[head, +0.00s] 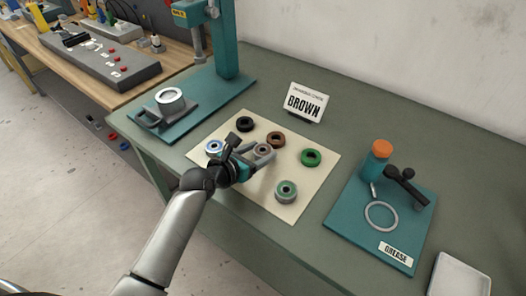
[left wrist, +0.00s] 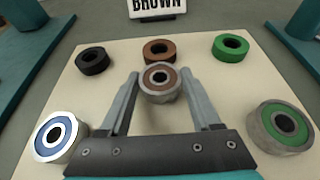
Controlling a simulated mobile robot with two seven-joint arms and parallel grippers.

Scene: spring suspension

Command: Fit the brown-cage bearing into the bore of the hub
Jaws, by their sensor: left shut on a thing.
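The brown-cage bearing (left wrist: 160,86), a steel ring with a brown inner band, sits between the fingertips of my left gripper (left wrist: 157,90). The jaws are shut on its sides. It also shows in the head view (head: 263,150), partly hidden by the fingers; I cannot tell whether it still touches the cream mat (head: 295,212). The hub (head: 169,97), a light metal ring with an open bore, sits in a grey holder on the teal press base at the left, apart from the gripper. A card (head: 304,102) reading BROWN stands behind the mat. My right gripper is not in view.
A blue-cage bearing (left wrist: 57,137) and a green-cage bearing (left wrist: 283,128) flank the gripper. Black (left wrist: 92,60), brown (left wrist: 158,48) and green (left wrist: 230,47) rings lie behind. The press column (head: 225,45) rises behind the hub. A teal grease mat (head: 345,225) lies right.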

